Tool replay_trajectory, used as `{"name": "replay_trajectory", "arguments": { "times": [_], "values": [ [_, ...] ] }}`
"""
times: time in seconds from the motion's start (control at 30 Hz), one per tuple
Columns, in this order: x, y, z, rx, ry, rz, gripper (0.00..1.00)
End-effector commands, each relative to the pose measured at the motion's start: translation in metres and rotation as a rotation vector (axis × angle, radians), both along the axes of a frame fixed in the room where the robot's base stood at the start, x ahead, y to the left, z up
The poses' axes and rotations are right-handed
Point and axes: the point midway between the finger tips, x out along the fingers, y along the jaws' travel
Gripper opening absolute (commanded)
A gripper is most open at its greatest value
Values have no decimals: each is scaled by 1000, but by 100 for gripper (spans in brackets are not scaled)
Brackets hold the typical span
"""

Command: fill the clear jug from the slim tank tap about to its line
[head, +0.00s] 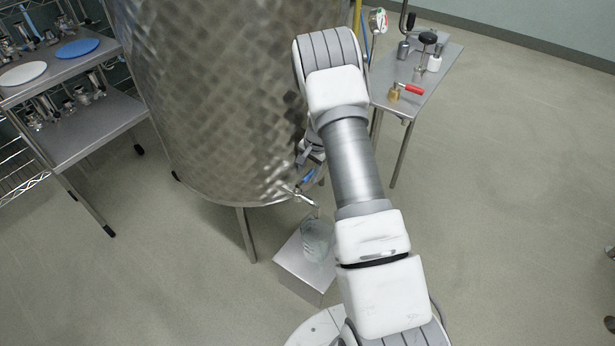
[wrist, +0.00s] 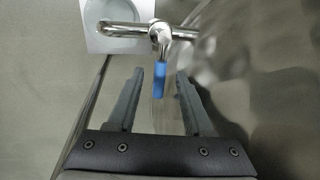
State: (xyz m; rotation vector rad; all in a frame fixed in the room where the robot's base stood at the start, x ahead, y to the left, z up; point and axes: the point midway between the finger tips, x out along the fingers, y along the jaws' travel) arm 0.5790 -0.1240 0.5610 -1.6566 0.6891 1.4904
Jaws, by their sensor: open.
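The steel tank (head: 220,90) stands on legs, with a tap (head: 300,193) low on its side. The tap's blue lever (head: 308,175) also shows in the wrist view (wrist: 160,80). The clear jug (head: 318,240) stands upright under the spout; part of its round shape shows in the wrist view (wrist: 118,43). Its line and any liquid cannot be made out. My gripper (wrist: 160,74) is open and empty, with the blue lever between its fingertips in the picture; contact cannot be confirmed. In the head view my arm mostly hides the gripper.
The jug stands on a small metal stand (head: 297,268). A steel side table (head: 425,78) at the right holds fittings and a red-handled valve (head: 408,89). A shelf cart (head: 90,130) at the left carries plates and fittings.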

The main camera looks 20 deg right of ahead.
Motion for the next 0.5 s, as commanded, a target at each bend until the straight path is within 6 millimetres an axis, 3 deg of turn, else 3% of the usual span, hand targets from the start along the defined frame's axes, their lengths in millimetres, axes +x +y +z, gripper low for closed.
{"name": "replay_trajectory", "arguments": {
  "times": [0.4,0.5],
  "values": [
    [2,1,-10,1,-1,-1,51],
    [2,1,-10,1,-1,-1,35]
  ]
}}
